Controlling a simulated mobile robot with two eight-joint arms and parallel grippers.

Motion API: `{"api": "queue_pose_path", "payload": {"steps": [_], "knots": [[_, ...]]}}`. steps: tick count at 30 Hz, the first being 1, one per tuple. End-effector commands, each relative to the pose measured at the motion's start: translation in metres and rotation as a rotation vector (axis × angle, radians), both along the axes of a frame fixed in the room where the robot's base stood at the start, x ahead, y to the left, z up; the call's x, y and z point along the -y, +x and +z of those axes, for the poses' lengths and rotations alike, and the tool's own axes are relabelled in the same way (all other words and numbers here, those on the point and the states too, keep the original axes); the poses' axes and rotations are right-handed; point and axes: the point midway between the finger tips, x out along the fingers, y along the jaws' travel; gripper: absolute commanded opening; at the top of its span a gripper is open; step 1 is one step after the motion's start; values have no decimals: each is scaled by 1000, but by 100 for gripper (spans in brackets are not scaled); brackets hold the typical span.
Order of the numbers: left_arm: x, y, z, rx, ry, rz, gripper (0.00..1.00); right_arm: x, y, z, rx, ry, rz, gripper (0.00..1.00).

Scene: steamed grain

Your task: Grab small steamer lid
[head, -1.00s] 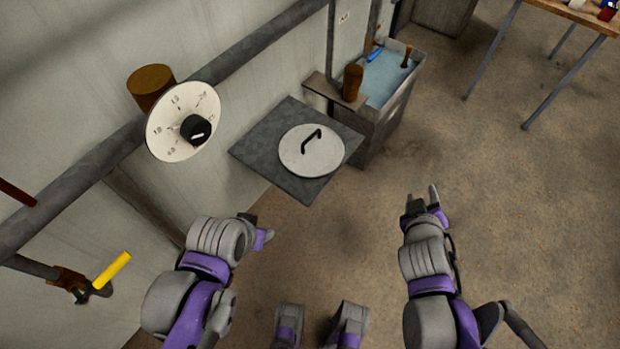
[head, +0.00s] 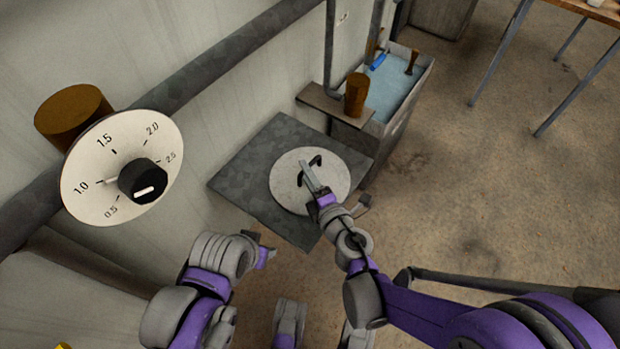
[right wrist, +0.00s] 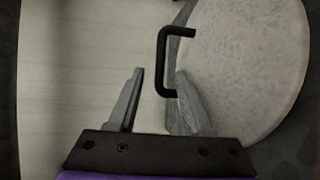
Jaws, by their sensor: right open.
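The small steamer lid (head: 285,192) is a pale, speckled round disc with a black bar handle (head: 317,160). It lies on a dark grey square plate (head: 245,165) against the wall. My right gripper (head: 307,172) is over the lid at the handle and hides part of it. In the right wrist view the gripper's fingers (right wrist: 160,78) are open, with the handle (right wrist: 162,60) ahead of them and its lower end by the right fingertip. Contact cannot be told. My left gripper (head: 264,252) is left of and below the plate; its finger gap is unclear.
A numbered dial (head: 90,190) with a black knob is on the wall pipe at left. Behind the plate are a brown cylinder (head: 356,95) on a small shelf and a water trough (head: 392,85). A table (head: 590,8) stands far right. The floor at right is open.

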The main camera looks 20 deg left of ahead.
Motion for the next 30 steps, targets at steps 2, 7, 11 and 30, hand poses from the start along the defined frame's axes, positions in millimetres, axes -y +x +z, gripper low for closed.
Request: {"api": "queue_pose_path", "payload": {"steps": [2,7,11,30], "knots": [[0,0,0,0,0,0,50,-3,4,-1,-1,1,0,50],[0,0,-2,-1,0,0,50,-16,21,-5,-1,1,0,50],[0,0,-4,-1,0,0,50,-28,35,-9,0,1,-1,50],[0,0,-4,-1,0,0,50,-31,40,-9,-1,1,-2,0]]}}
